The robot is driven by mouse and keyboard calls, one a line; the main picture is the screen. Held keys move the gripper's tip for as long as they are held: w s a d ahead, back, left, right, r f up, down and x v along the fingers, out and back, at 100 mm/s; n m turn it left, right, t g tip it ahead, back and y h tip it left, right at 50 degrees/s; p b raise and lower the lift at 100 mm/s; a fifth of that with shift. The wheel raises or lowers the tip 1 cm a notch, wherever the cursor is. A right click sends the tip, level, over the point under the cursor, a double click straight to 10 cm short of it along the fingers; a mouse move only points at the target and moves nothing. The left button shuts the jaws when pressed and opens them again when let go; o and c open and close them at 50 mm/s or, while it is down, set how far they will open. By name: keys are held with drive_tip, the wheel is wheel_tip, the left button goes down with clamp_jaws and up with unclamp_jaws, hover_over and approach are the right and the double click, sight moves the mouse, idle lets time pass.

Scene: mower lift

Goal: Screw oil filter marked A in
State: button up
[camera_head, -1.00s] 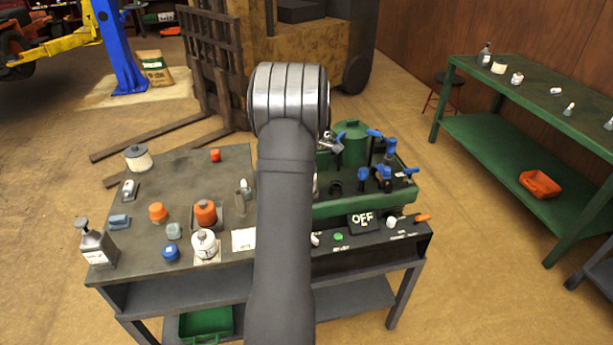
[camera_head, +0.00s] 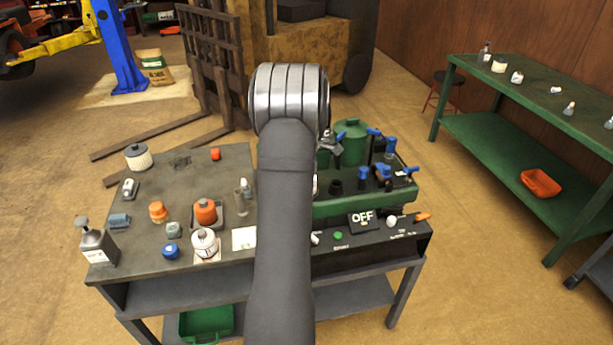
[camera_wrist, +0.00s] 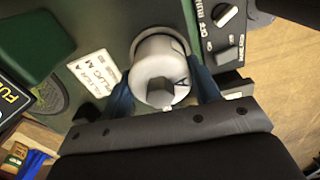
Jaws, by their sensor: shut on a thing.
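In the wrist view, the white oil filter marked A (camera_wrist: 160,76) is between the two blue fingers of my gripper (camera_wrist: 164,92). The fingers are shut on its sides. Its hex end faces the camera, with the letter A beside it. The filter's far end is against the green panel (camera_wrist: 95,30) and is hidden, so I cannot tell how far it sits in. In the head view, my own arm covers my gripper and this filter.
A label plate (camera_wrist: 95,70) and a black control panel with a knob (camera_wrist: 226,14) flank the filter. The table (camera_head: 205,170) carries a white filter (camera_head: 205,243), an orange filter (camera_head: 205,211) and blue-handled valves (camera_head: 383,172) close to the arm.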

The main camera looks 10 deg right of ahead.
drive_tip(key=shift+f, duration=0.25)
drive_tip(key=o, duration=0.6)
drive_tip(key=shift+f, duration=0.1)
drive_tip(key=c, duration=0.5)
drive_tip(key=m, duration=0.6)
drive_tip(key=shift+m, duration=0.3)
drive_tip(key=m, duration=0.6)
